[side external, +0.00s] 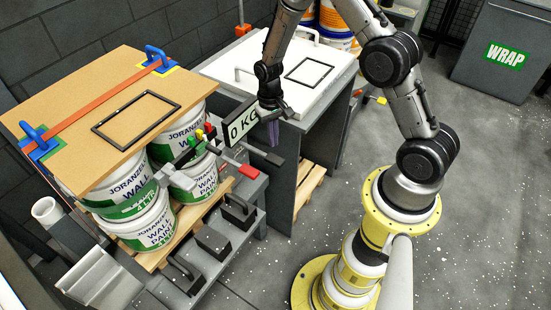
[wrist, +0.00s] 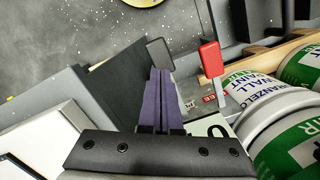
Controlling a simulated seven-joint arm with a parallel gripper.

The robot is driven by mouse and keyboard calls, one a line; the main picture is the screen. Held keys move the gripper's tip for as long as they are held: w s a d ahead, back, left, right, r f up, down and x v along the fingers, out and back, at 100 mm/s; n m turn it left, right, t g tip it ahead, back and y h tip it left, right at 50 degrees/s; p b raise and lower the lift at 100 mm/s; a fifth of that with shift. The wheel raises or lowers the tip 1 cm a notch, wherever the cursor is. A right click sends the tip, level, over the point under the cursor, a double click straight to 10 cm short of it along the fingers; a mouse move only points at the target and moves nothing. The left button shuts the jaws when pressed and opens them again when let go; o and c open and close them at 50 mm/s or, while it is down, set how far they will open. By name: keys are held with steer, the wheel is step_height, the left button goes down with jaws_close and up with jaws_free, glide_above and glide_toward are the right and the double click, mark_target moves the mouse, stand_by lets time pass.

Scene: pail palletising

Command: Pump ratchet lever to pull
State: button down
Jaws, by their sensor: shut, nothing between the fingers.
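My gripper (side external: 273,140) is shut and empty, its purple fingers pointing down beside the "0 KG" display (side external: 237,123). In the wrist view, the closed fingers (wrist: 161,74) reach up to a dark grey block-shaped handle (wrist: 160,53); I cannot tell whether they touch it. In the side view, this grey-ended lever (side external: 263,154) sticks out just below the fingers. A red-handled lever (side external: 249,171) lies beside it and shows upright in the wrist view (wrist: 209,59). Which one is the ratchet lever is not marked. An orange strap (side external: 103,108) crosses the brown board (side external: 150,75).
Paint pails (side external: 147,222) stand on a wooden pallet under the board. Blue corner pieces (side external: 39,140) hold the strap. A white-topped bench (side external: 335,63) stands behind my gripper. Black-handled grey blocks (side external: 212,241) stand at the front. Open floor lies at right.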

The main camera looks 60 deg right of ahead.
mark_target(274, 157)
steer(key=shift+s+a+f, duration=0.1)
steer(key=shift+f, duration=1.05)
steer(key=shift+s+f, duration=0.1)
steer(key=shift+f, duration=1)
steer(key=shift+f, duration=1.5)
steer(key=w, duration=0.1)
steer(key=w+d+r, duration=0.1)
steer(key=shift+w+d+r, duration=0.1)
steer(key=shift+w+d, duration=0.15)
steer(key=shift+w, duration=0.1)
step_height(274, 157, up, 14)
steer(key=w, duration=0.1)
steer(key=shift+d, duration=0.3)
steer(key=c, duration=1.6)
jaws_free()
steer(key=shift+w, duration=0.1)
